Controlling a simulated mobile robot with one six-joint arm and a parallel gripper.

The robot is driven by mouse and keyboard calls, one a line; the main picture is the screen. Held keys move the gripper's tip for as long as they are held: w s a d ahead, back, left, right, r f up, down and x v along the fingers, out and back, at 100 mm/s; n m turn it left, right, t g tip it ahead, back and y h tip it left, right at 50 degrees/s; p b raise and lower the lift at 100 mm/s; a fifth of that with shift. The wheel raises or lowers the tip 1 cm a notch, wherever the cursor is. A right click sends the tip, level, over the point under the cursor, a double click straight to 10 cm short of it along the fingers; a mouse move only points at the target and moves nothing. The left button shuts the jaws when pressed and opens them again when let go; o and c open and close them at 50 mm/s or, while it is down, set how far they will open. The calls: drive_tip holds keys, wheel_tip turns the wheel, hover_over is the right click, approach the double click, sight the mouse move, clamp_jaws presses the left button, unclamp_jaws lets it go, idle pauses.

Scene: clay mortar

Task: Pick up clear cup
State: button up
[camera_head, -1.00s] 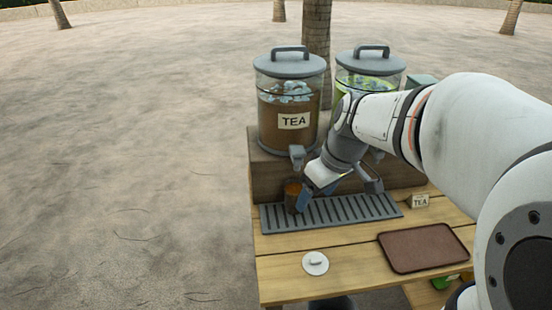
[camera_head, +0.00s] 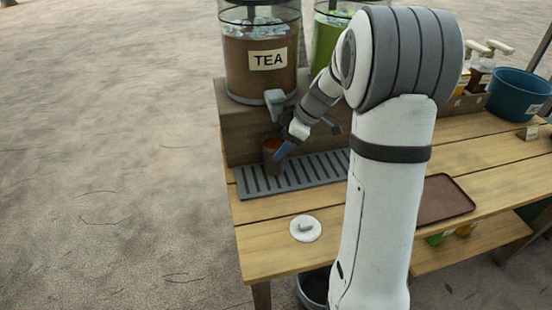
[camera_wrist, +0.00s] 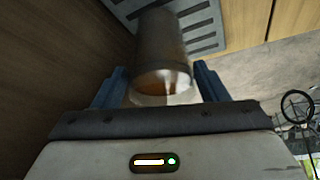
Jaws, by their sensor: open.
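The clear cup (camera_head: 270,157) stands on the left end of the grey drip tray (camera_head: 318,168), under the left tea dispenser's tap. It looks brown, with tea-coloured liquid inside. In the wrist view the cup (camera_wrist: 162,45) shows between my two blue fingers, with a visible gap at the right finger. My gripper (camera_head: 284,148) is open at the right side of the cup; in the wrist view my gripper (camera_wrist: 158,85) has one finger on each side of it. Whether either finger touches the cup is hard to tell.
The tea dispenser (camera_head: 260,60) and its grey tap (camera_head: 275,100) are close above the cup. A green-filled dispenser (camera_head: 326,40) stands to the right. A white lid (camera_head: 305,228) lies on the table front. A brown tray (camera_head: 443,198) and blue tub (camera_head: 518,92) are farther right.

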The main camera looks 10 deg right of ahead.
drive_tip(key=shift+x, duration=1.6)
drive_tip(key=shift+c, duration=0.4)
drive_tip(key=c, duration=0.9)
drive_tip(key=shift+d+r, duration=0.15)
